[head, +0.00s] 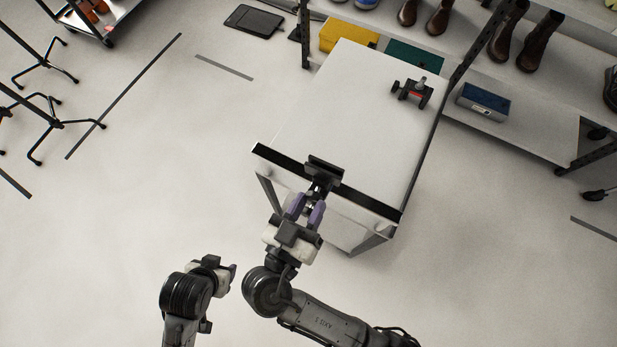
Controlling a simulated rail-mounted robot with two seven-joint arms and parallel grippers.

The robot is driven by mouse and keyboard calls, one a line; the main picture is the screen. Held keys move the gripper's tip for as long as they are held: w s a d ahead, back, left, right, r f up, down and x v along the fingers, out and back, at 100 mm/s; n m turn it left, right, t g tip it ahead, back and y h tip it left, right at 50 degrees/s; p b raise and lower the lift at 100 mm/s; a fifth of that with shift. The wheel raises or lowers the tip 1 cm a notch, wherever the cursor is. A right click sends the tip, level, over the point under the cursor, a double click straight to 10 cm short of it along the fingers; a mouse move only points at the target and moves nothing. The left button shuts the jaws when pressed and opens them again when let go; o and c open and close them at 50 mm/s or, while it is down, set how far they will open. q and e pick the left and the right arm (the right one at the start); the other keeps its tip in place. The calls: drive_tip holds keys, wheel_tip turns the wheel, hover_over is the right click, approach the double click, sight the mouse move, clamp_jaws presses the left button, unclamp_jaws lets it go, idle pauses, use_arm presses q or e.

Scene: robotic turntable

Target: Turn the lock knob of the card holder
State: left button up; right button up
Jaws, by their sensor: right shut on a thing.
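The card holder (325,167) is a small dark block on the black rail (372,203) along the near edge of a white table. Its lock knob (319,189) seems to be the small dark part on the holder's near side, partly hidden by my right gripper. My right gripper (310,204), with purple fingers, reaches up to the holder from the near side and is shut on the knob. My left gripper (230,274) is off to the lower left, over bare floor and apart from the table. Its fingers are too small and dark to tell if they are open.
The white table (345,110) is mostly bare, with a small black and red device (413,92) at its far right. A shelf (530,110) with boots and a blue box (482,102) stands at the upper right. Stool legs (50,125) stand left.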

drive_tip(key=n+p, duration=0.3)
drive_tip(key=shift+r, duration=0.25)
drive_tip(key=n+p, duration=0.2)
drive_tip(key=shift+n+p, duration=0.3)
drive_tip(key=shift+f+n+p, duration=0.2)
drive_tip(key=shift+n+p, duration=0.35)
drive_tip(key=shift+n, duration=0.15)
drive_tip(key=o, duration=0.9)
drive_tip(key=shift+o, duration=0.2)
drive_tip(key=shift+f, duration=0.1)
